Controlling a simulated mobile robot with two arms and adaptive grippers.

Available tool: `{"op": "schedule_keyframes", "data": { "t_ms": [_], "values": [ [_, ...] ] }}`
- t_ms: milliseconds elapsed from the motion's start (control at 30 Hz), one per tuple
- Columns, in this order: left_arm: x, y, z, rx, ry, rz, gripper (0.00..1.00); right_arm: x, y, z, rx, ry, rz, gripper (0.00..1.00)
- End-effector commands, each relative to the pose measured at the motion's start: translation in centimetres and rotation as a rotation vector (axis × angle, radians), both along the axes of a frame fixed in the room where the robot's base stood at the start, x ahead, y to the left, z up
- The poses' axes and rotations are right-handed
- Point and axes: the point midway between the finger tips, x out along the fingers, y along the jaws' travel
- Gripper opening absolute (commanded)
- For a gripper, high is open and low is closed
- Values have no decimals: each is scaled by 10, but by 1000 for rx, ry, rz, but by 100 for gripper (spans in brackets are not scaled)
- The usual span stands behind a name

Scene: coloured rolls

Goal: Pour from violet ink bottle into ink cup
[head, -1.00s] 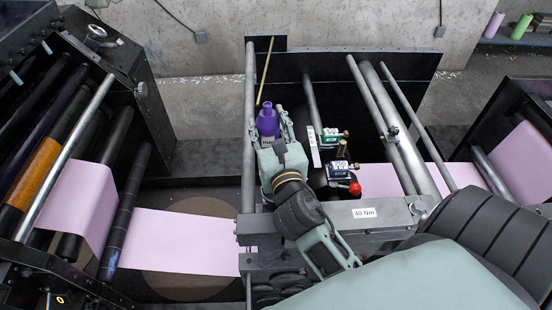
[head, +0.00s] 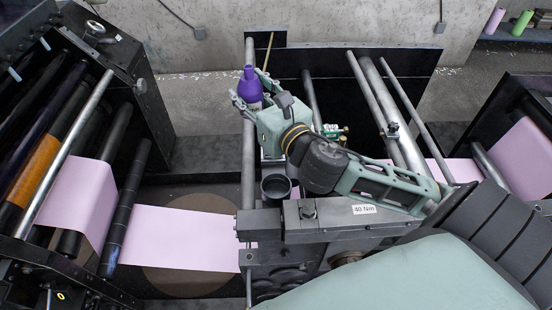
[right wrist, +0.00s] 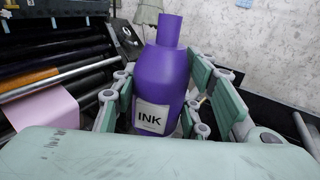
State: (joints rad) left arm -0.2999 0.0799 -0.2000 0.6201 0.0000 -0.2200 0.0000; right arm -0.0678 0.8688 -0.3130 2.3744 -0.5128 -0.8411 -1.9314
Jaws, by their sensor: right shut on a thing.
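The violet ink bottle (head: 250,86) is held by my right gripper (head: 253,97), which is shut around its body. In the right wrist view the bottle (right wrist: 162,75) stands nearly upright between the finger pads, with a white INK label facing the camera. The dark round ink cup (head: 276,187) sits on the machine below and slightly right of the bottle in the head view, close beside my right wrist. The bottle is apart from the cup. My left gripper is out of view.
A pink paper web (head: 180,237) runs between the rollers on the left. A metal bar labelled 40 Nm (head: 363,210) lies in front of the cup. Long steel rollers (head: 385,110) stand to the right. My forearm covers the small devices behind the cup.

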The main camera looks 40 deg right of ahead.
Motion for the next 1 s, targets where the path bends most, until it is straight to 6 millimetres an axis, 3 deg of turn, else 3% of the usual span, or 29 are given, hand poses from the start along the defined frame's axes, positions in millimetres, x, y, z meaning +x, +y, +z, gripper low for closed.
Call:
{"op": "schedule_keyframes", "data": {
  "t_ms": [800, 1000],
  "values": [
    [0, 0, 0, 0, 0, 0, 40, -13, -40, -34, -17, 2, 294, 9],
    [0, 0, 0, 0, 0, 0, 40, -24, -46, -53, -13, 2, 365, 9]
  ]
}}
